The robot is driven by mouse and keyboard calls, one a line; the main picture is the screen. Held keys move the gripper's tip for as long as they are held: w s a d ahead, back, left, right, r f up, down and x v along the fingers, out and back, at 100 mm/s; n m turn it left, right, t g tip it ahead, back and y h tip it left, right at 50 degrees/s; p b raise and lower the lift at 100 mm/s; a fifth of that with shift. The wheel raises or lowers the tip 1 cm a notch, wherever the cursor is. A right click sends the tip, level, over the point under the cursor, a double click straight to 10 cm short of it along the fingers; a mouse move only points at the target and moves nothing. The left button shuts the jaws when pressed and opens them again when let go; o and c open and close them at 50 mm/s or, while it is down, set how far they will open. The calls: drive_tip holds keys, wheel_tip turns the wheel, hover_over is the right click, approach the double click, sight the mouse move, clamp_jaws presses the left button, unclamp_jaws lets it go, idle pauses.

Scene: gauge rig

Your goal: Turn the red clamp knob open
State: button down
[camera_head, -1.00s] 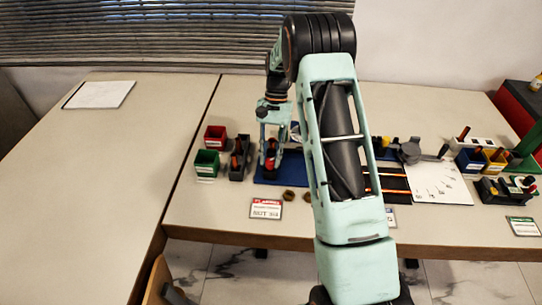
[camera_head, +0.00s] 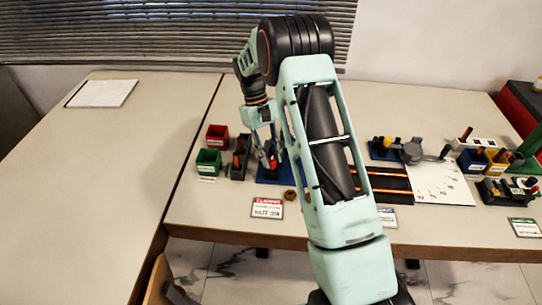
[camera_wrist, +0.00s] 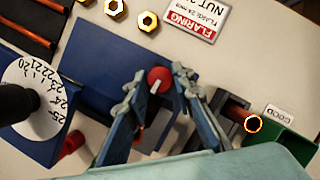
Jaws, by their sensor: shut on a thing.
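The red clamp knob (camera_wrist: 160,79), with a pale stripe on its face, sits at the blue fixture (camera_wrist: 100,65) in the wrist view. My gripper (camera_wrist: 159,76) has one finger on each side of the knob and is shut on it. In the head view my gripper (camera_head: 271,158) reaches down at a tilt to the red knob (camera_head: 273,163) over the blue base (camera_head: 268,180). My fingers and arm partly hide the fixture there. A second red part (camera_wrist: 72,144) shows lower left in the wrist view.
A white numbered dial (camera_wrist: 30,95) is left of the fixture. Brass nuts (camera_wrist: 148,20) and a label card (camera_wrist: 195,18) lie beyond it. A black holder with a copper tube (camera_wrist: 253,124) stands right, beside a green bin (camera_wrist: 285,140). A red bin (camera_head: 217,137) stands behind.

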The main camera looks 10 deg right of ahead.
drive_tip(key=shift+w+r+n, duration=0.1)
drive_tip(key=shift+n, duration=0.5)
drive_tip(key=c, duration=2)
unclamp_jaws()
drive_tip(key=shift+o, duration=0.2)
drive_tip(key=v, duration=1.2)
drive_tip(key=shift+a, duration=0.25)
